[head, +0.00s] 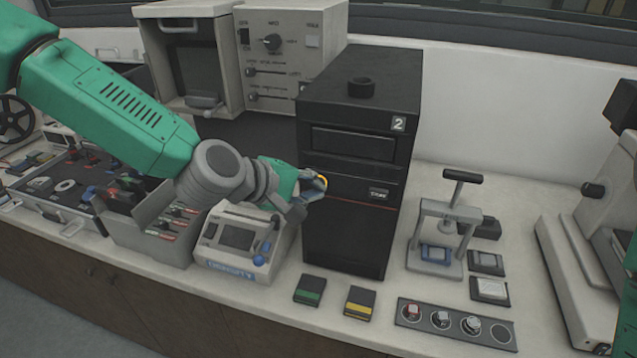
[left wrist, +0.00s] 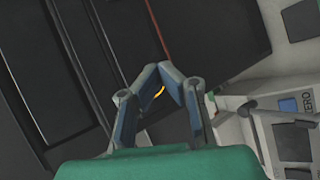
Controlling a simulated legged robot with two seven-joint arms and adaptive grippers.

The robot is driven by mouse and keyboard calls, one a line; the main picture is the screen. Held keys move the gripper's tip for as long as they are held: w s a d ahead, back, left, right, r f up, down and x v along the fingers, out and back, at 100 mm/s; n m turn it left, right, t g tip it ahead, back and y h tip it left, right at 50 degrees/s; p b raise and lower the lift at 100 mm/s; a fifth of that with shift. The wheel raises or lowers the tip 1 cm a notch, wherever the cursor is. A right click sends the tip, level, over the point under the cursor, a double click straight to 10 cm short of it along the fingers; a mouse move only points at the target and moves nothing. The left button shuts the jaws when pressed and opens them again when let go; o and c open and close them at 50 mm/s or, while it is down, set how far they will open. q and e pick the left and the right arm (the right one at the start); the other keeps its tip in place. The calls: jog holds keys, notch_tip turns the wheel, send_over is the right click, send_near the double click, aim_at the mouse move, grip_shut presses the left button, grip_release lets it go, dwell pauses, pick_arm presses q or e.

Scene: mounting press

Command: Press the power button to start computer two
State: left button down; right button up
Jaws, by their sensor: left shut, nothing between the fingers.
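Computer two is the tall black tower (head: 347,240) with a white "2" label near its top right; its dark front also fills the left wrist view (left wrist: 215,35). A small yellow-orange ring, which looks like the power button (head: 322,181), glows at the tower's left front edge. It also shows as a yellow arc (left wrist: 159,91) in the left wrist view, partly hidden by my fingers. My left gripper (head: 318,186) is shut and empty, with its fingertips right at the button. I cannot tell whether they touch it. The left wrist view shows the fingertips (left wrist: 158,72) close together.
A grey device with a screen (head: 212,262) stands just left of the tower. Green (head: 310,290) and yellow (head: 360,302) cartridges lie in front. A small press (head: 440,235) and a panel of round sockets (head: 455,325) are at right. A beige machine (head: 285,20) stands behind.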

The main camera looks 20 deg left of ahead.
dwell(0.4)
pick_arm(q)
jog(key=shift+s, duration=0.75)
jog(key=shift+s, duration=0.1)
jog(key=s, duration=0.4)
jog(key=shift+s+a, duration=0.15)
jog(key=shift+s, duration=0.25)
jog(key=s+a+f+m+g+y+b, duration=0.1)
jog(key=s+f+b, duration=0.15)
jog(key=f, duration=0.45)
jog(key=s+f+m+g+b, duration=0.2)
jog(key=s+f, duration=0.1)
jog(key=f, duration=0.5)
jog(key=s+a+f+m+g+y+b, duration=0.3)
jog(key=s+a+f+m+b, duration=0.2)
jog(key=s+f, duration=0.5)
jog(key=s+a+f+m+g+y+b, duration=0.2)
jog(key=s+a+f+m+b, duration=0.2)
jog(key=f, duration=1.2)
jog(key=s+a, duration=0.3)
jog(key=s, duration=0.3)
jog(key=shift+s+a+m+g+y+b, duration=0.25)
jog(key=shift+a+m+g+y+b, duration=0.1)
jog(key=shift+m+g+y+b, duration=0.05)
